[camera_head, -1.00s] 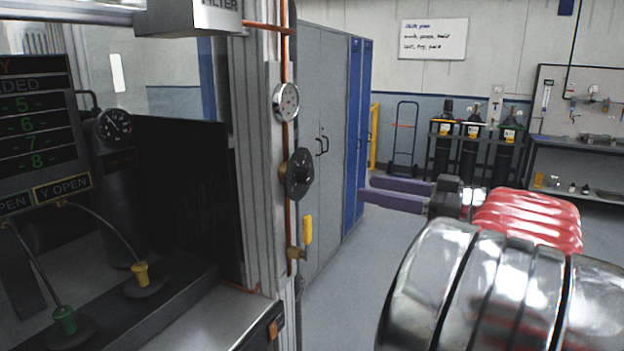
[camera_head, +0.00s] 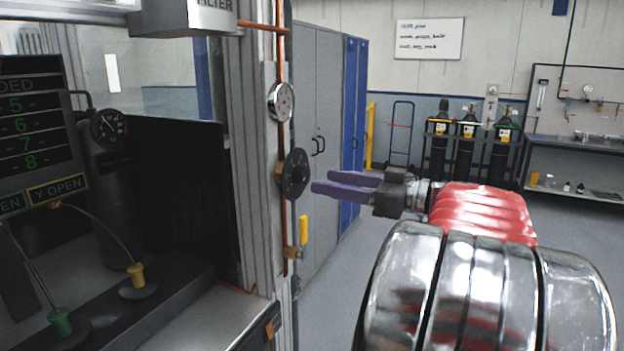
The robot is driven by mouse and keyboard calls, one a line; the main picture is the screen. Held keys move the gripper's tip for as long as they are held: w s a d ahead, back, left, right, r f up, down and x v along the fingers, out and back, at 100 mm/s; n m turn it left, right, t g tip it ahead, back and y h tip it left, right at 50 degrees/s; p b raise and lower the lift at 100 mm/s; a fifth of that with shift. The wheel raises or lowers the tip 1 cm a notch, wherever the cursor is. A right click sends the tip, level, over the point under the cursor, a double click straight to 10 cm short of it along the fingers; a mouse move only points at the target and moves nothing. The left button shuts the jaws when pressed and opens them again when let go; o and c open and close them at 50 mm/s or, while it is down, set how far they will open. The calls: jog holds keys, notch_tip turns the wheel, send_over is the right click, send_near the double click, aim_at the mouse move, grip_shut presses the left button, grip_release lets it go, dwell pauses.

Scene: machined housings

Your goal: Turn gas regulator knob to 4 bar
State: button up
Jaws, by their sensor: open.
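The gas regulator knob (camera_head: 297,174) is a dark round disc on the copper pipe of the grey post. A round white-faced gauge (camera_head: 281,101) sits above it on the same pipe; its reading is too small to make out. My gripper (camera_head: 322,183) has two purple fingers, apart and empty. The fingers point left toward the knob, with their tips a little to its right in the picture. No contact with the knob shows.
A yellow valve handle (camera_head: 304,230) hangs below the knob on the same pipe. Grey and blue lockers (camera_head: 330,110) stand behind. At left are a display panel (camera_head: 30,130) and a dark gauge (camera_head: 108,126). Gas cylinders (camera_head: 468,140) stand at the back; the floor between is clear.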

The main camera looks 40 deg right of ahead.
aim_at(307, 178)
jog(key=shift+x, duration=2.7)
jog(key=shift+c, duration=0.4)
jog(key=c, duration=1)
jog(key=shift+o, duration=0.2)
